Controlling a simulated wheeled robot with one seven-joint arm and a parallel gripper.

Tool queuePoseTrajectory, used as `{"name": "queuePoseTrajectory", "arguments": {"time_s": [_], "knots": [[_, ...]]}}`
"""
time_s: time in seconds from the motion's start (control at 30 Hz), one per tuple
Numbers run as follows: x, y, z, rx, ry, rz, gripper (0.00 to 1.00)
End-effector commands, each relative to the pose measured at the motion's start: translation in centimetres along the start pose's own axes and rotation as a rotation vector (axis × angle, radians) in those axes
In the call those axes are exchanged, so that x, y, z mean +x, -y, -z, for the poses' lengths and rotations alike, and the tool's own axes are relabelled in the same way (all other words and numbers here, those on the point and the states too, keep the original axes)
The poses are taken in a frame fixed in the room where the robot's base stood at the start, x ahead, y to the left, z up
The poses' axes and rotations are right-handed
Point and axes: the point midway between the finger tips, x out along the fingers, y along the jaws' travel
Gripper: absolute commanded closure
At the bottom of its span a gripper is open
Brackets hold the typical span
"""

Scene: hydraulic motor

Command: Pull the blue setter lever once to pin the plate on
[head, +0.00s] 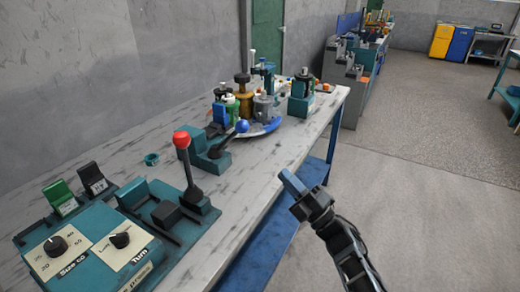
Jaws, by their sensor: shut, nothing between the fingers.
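The blue setter lever (241,127) is a dark handle with a round blue knob, rising to the right from a teal base (207,160) on the bench. My gripper (287,174) is shut and empty. It is held in front of the bench's right edge, to the right of and lower in the picture than the blue knob, apart from it. Several motor parts (263,107) stand behind the lever around a blue-rimmed round plate (268,129). Which of them is the plate to pin cannot be told.
A red-knobbed lever (182,140) stands left of the blue one. A teal control box (85,245) with dials is at the front left of the bench (262,185). A small teal ring (151,159) lies near the wall. The floor (420,190) at right is clear.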

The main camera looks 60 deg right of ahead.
Motion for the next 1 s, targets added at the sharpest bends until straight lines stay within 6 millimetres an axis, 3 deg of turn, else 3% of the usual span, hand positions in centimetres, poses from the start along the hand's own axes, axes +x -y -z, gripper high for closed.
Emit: {"name": "queuePoseTrajectory", "arguments": {"time_s": [0.17,0.63,0.8,1.0], "knots": [[2.3,-0.3,0.0,-0.001,-0.003,-0.003,1.0],[11.2,-0.3,0.0,0.0,-0.001,-0.002,1.0],[13.1,-0.2,-0.1,0.001,0.0,-0.001,1.0],[13.8,0.0,0.0,0.002,0.0,0.0,1.0]]}}
